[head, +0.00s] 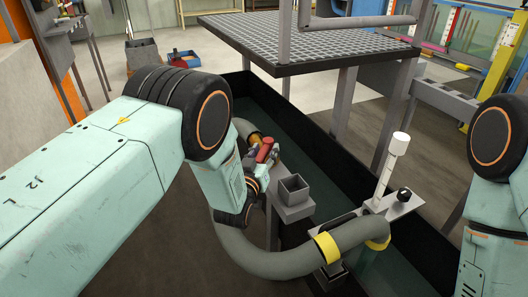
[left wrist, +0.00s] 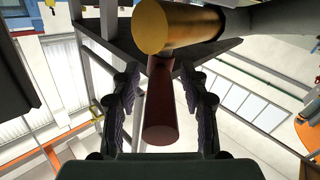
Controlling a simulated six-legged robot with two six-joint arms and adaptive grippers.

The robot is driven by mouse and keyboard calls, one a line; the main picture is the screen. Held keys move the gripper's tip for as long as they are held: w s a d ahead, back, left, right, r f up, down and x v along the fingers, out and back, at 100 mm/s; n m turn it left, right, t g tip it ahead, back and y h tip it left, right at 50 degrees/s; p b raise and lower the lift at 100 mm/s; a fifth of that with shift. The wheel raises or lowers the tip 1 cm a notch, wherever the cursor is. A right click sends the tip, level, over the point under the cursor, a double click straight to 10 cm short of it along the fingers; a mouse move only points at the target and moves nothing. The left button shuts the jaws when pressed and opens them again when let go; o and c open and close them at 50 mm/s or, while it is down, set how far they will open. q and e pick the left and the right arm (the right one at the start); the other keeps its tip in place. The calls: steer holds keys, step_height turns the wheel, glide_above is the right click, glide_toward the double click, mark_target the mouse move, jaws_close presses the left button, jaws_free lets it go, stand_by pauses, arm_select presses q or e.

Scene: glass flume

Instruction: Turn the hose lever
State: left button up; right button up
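The red hose lever (head: 264,150) sits on a brass valve body (head: 254,138) at the end of the grey hose (head: 262,262), near the head view's centre. In the left wrist view the dark red lever (left wrist: 161,110) points toward the camera from the brass cylinder (left wrist: 165,27). My left gripper (head: 262,162) is at the lever, and in the left wrist view its fingers (left wrist: 160,88) stand apart on either side of it. Gaps show between lever and fingers. The arm hides part of the hose. My right arm shows at the right edge; its gripper is out of view.
A dark-walled flume (head: 310,152) runs behind the hose, with a grey grating (head: 310,38) above it. A small square grey holder (head: 293,190) stands just right of my left gripper. A bracket (head: 402,205) with a white cylinder (head: 391,165) and black knob (head: 404,194) is further right.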

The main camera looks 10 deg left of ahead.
arm_select(q)
steer(key=s+a, duration=0.1)
steer(key=s, duration=1.1)
steer(key=shift+a, duration=0.35)
steer(key=s+a+f+g+y, duration=0.1)
steer(key=s+a+f+g, duration=0.15)
steer(key=s+f, duration=0.25)
steer(key=s+a+f+m+g+y, duration=0.1)
steer(key=s+a+f+g, duration=0.1)
steer(key=s+f+g, duration=0.3)
steer(key=s+a+f+g, duration=0.2)
steer(key=s+f+g, duration=0.1)
steer(key=s+f, duration=0.3)
steer(key=s+a+f+g, duration=0.1)
steer(key=s+a+g, duration=0.1)
steer(key=s, duration=0.9)
steer(key=s+a+f+g, duration=0.1)
steer(key=s+g, duration=0.4)
steer(key=s, duration=0.6)
steer(key=shift+a+f+n, duration=0.3)
steer(key=shift+a+n, duration=0.1)
steer(key=shift+a, duration=0.2)
